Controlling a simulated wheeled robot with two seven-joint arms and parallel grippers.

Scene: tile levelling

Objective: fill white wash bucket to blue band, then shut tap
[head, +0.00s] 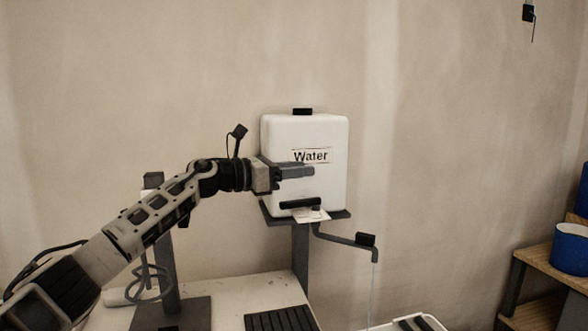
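A white water tank (335,135) marked "Water" sits on a dark stand (301,255) against the wall. A dark pipe with a tap (366,240) bends out from below it to the right. A thin pale line, seemingly a water stream, drops from the pipe's end. At the bottom edge shows part of a white container (436,322) with dark things inside; I cannot tell whether it is the wash bucket, and no blue band shows on it. My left gripper (300,172) is in front of the tank, apart from the tap; its finger gap is unclear. My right gripper is out of view.
A pale table (235,292) carries a dark slatted piece (281,319) and a dark post on a base (166,270). A wooden shelf (545,262) with a blue bucket (570,247) stands at the right. The wall between tank and shelf is clear.

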